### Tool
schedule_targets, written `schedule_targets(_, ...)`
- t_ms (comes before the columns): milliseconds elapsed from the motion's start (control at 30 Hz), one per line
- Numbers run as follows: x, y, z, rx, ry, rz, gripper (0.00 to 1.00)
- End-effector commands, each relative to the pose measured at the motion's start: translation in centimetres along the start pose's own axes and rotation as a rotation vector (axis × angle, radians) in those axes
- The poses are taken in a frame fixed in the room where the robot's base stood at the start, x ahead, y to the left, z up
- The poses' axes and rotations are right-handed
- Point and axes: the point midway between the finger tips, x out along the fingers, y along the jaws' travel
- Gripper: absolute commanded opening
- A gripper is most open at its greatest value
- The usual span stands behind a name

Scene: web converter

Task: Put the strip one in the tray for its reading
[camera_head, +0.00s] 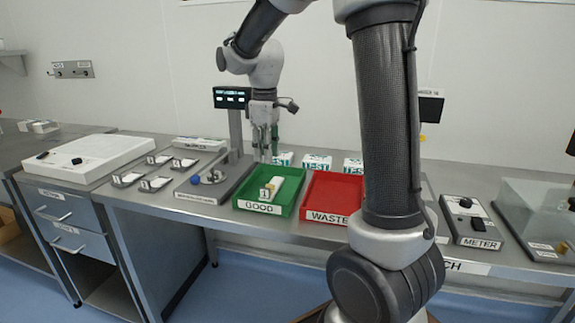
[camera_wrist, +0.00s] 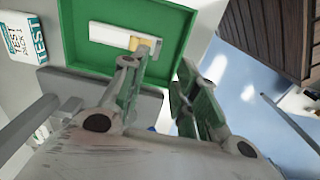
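Strip one (camera_head: 271,189), white with a yellowish part and a label reading 1, lies in the green tray marked GOOD (camera_head: 259,208). In the wrist view the strip (camera_wrist: 110,35) lies on the green tray's floor (camera_wrist: 95,57), partly behind a finger. The red tray marked WASTE (camera_head: 329,218) stands to the right and shows no strip in its visible part; my arm hides its right side. My gripper (camera_head: 265,158) is above and behind the green tray, apart from the strip. Its fingers (camera_wrist: 160,80) are spread with nothing between them.
Several small holders (camera_head: 156,184) lie further left beside a white box (camera_head: 88,157). White TEST boxes (camera_head: 317,163) stand behind the trays. A METER device (camera_head: 470,222) and a clear cover (camera_head: 530,210) are at right.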

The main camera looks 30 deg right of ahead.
Motion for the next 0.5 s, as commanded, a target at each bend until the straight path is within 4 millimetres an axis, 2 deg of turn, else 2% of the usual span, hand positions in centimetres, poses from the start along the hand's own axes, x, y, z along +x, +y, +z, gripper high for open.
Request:
schedule_targets(100,-2.9,-1.9,3.6,0.113,0.052,0.035,0.30)
schedule_targets(233,-5.5,-5.3,9.3,0.302,0.131,0.075,0.30)
schedule_targets(400,-6.1,-9.8,15.8,0.535,0.237,0.109,0.30)
schedule_targets(500,-5.6,-11.7,18.4,0.636,0.287,0.118,0.30)
